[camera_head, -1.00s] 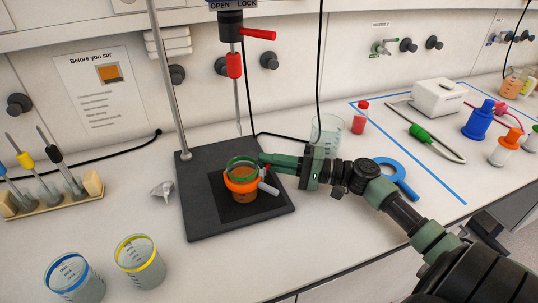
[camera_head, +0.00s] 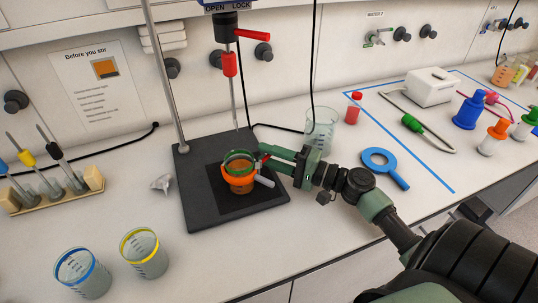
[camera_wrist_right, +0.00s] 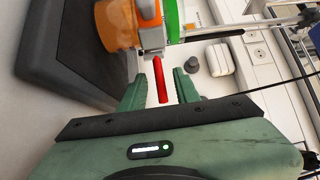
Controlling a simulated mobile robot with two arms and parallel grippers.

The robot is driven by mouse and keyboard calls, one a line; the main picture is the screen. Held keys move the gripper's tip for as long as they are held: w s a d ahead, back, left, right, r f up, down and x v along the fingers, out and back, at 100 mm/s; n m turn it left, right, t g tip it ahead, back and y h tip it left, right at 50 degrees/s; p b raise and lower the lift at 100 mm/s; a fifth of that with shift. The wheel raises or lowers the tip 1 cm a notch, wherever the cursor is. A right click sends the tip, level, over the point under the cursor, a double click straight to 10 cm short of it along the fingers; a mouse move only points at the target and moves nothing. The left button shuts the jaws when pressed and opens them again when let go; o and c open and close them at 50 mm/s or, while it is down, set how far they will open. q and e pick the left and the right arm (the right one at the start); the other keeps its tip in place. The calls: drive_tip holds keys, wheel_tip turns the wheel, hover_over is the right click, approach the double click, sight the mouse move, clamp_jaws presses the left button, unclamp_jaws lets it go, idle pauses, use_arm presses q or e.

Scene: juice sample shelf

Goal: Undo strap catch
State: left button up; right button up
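A beaker with a green rim (camera_head: 240,156) and orange contents stands on the dark pad of the stand base. An orange strap (camera_head: 238,179) goes around it, with a pale grey stick pointing right. The orange strap also shows at the top of the right wrist view (camera_wrist_right: 147,12). A red catch (camera_wrist_right: 160,80) sticks out from it. My right gripper (camera_head: 268,158) is at the beaker's right side. In the right wrist view the gripper (camera_wrist_right: 160,88) is open, with the red catch between its fingers and a gap on each side. My left gripper is not in view.
The black stand base (camera_head: 195,201) carries a post and an overhead stirrer with a red lever (camera_head: 253,35). A clear beaker (camera_head: 321,128) stands behind my right arm. A blue ring tool (camera_head: 381,158) lies to the right. Two empty beakers stand front left.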

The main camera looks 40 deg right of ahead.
drive_tip(key=b+v, duration=0.2)
drive_tip(key=v, duration=0.4)
drive_tip(key=shift+s+d+f, duration=0.15)
drive_tip(key=shift+s+d, duration=0.05)
drive_tip(key=shift+s, duration=0.15)
drive_tip(key=shift+s+d, duration=0.25)
drive_tip(key=shift+s, duration=0.25)
drive_tip(key=shift+r, duration=0.2)
